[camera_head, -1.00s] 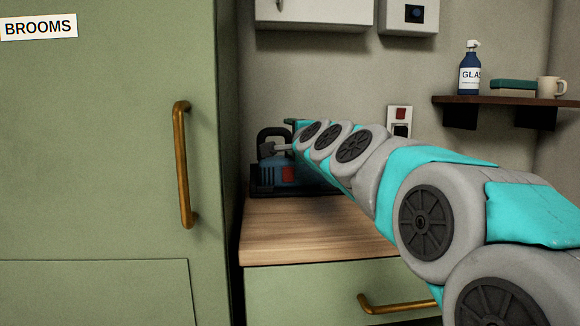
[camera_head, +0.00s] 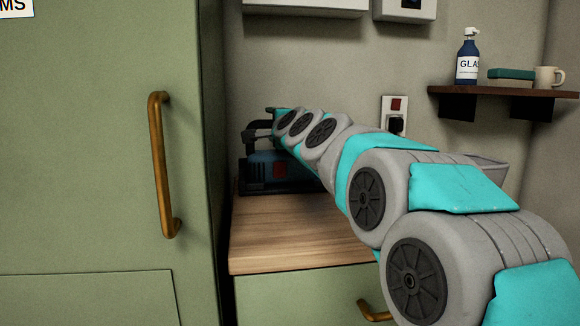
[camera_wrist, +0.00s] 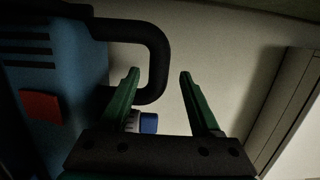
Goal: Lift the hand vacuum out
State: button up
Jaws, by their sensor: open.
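The hand vacuum (camera_head: 265,172) has a blue body, a red switch and a black loop handle. It stands on the wooden counter (camera_head: 290,225) against the back wall, partly hidden by my arm. In the wrist view its blue body (camera_wrist: 60,70) fills the left side, with the handle (camera_wrist: 158,50) reaching right. My gripper (camera_wrist: 159,72) is open, its two green fingers apart. In that view the handle's outer bar lies between the fingertips, with the left finger over the loop's opening. I cannot tell whether either finger touches it. My fingers are not clear in the head view.
A tall green cabinet (camera_head: 90,150) with a brass handle (camera_head: 158,165) stands close on the left. The counter's front is clear.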

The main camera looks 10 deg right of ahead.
jog(key=shift+w+a+f, duration=0.1)
jog(key=shift+w+a, duration=0.05)
jog(key=shift+w, duration=0.85)
jog(key=shift+w+a, duration=0.15)
jog(key=shift+w, duration=0.85)
grip_shut()
